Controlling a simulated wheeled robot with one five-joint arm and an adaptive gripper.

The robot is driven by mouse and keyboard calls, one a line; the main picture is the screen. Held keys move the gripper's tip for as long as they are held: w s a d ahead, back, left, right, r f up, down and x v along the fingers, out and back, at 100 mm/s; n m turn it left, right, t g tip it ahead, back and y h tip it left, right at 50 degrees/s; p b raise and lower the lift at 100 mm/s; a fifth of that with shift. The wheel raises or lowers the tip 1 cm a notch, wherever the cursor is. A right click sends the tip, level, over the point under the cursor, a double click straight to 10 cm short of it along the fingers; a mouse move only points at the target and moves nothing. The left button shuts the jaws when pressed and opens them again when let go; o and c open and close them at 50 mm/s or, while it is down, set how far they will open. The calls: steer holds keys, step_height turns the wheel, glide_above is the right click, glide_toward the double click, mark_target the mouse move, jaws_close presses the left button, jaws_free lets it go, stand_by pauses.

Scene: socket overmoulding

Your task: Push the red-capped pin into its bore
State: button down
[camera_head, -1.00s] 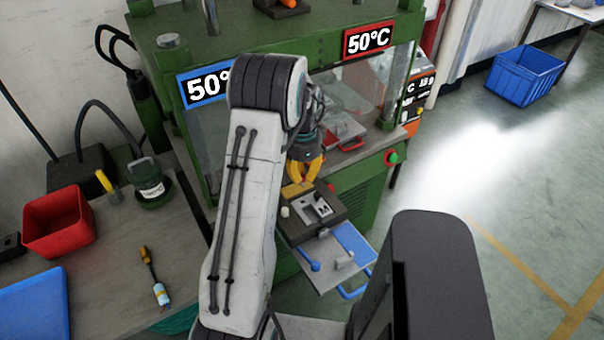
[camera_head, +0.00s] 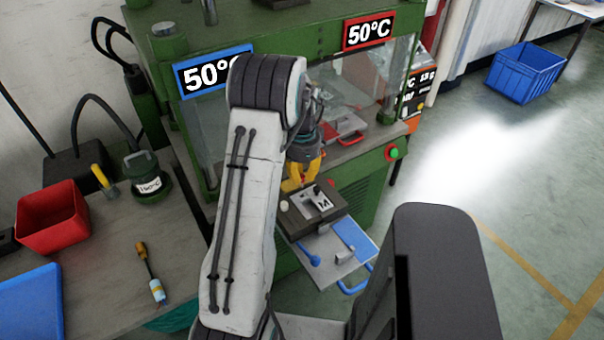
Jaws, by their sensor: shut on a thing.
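My gripper (camera_head: 302,176), with yellow fingers, points down over the back edge of a dark mould block (camera_head: 337,212). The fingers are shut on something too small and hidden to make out. The block has a light insert marked with a letter (camera_head: 322,202) and a small pale round part (camera_head: 284,205) at its left. It rests on a pull-out tray (camera_head: 318,270) of the green press. I cannot clearly see the red-capped pin or its bore; the fingers and my arm cover part of the block.
Blue handles (camera_head: 352,285) stick out of the tray. The press (camera_head: 365,205) stands behind, with a red-handled plate (camera_head: 345,138) inside it. The bench at left holds a red bin (camera_head: 53,218), a small bottle (camera_head: 157,290) and a blue tray (camera_head: 30,302).

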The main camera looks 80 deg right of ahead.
mark_target(302, 189)
steer(key=shift+f+b, duration=2.05)
steer(key=shift+f, duration=0.8)
steer(key=c, duration=1.2)
jaws_free()
steer(key=shift+w, duration=0.1)
steer(key=shift+d+r, duration=0.1)
steer(key=shift+r, duration=0.3)
step_height(302, 189, up, 11)
steer(key=shift+r, duration=0.1)
